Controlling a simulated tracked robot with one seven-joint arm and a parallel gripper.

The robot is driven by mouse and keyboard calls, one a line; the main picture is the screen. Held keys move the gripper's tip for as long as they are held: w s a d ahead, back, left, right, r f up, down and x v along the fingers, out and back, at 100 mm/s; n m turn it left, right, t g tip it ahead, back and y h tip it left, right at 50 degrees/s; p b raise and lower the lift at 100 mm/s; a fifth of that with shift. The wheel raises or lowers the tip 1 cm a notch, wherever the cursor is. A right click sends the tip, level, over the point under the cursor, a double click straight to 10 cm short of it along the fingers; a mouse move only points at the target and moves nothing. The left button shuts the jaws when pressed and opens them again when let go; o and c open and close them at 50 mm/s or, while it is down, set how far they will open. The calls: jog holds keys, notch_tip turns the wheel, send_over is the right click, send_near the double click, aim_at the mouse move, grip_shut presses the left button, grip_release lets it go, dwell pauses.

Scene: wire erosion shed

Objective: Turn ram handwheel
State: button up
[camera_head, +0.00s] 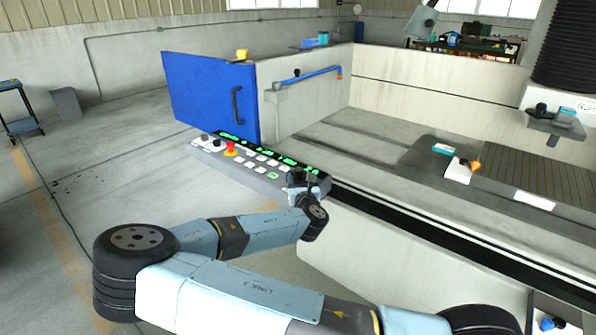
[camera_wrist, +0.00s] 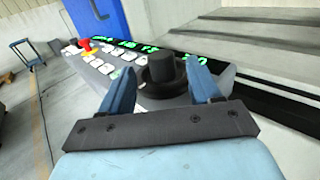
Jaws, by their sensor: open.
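The ram handwheel appears as a dark round knob on a wider black base (camera_wrist: 164,73) in the wrist view, at the near right end of the control panel (camera_wrist: 111,60). My gripper (camera_wrist: 160,68) is open, with one blue finger on each side of the knob. I cannot tell whether either finger touches it. In the head view my gripper (camera_head: 306,182) is over the right end of the panel and mostly hides the handwheel there.
Beside the handwheel are white keys, green lit displays and a red stop button (camera_head: 231,149). A blue door (camera_head: 212,97) with a dark handle stands behind the panel. The machine tank and a slatted table (camera_head: 540,178) lie right.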

aim_at(299, 173)
jog(key=shift+w+a, duration=0.2)
jog(key=shift+w, duration=1.4)
jog(key=shift+w+a, duration=0.15)
jog(key=shift+w, duration=1.4)
jog(key=c, duration=0.9)
